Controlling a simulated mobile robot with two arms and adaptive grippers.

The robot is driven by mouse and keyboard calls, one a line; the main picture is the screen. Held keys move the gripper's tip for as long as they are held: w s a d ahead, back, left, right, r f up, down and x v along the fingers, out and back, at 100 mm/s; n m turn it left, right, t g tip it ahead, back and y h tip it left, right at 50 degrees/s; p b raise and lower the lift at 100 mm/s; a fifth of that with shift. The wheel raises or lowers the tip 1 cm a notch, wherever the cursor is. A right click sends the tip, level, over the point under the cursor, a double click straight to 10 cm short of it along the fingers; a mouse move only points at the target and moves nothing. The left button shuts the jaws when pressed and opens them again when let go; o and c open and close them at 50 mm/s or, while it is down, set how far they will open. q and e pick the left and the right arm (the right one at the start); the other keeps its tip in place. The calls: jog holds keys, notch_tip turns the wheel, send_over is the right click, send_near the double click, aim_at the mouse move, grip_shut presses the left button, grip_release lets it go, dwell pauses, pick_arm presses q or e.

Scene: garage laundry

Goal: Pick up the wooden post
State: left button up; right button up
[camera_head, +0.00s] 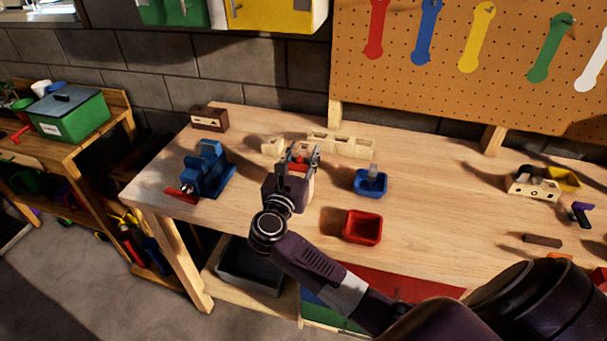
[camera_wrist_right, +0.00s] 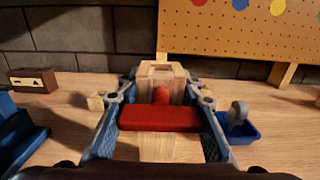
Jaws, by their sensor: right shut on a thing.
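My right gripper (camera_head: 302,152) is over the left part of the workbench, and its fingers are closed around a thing. In the right wrist view a red bar (camera_wrist_right: 160,118) spans the space between the two fingers (camera_wrist_right: 160,100). Pale wood, which looks like the wooden post (camera_wrist_right: 158,148), shows below the bar. I cannot tell how the red and wooden parts join, or whether the post touches the bench. My left gripper is not in view.
A pale slotted wooden block (camera_head: 342,145) is just beyond the gripper. A blue vise (camera_head: 208,170) is to the left. A blue bin (camera_head: 371,184) and a red bin (camera_head: 362,227) are to the right.

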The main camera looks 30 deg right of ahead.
grip_shut()
jog(key=shift+r, duration=0.15)
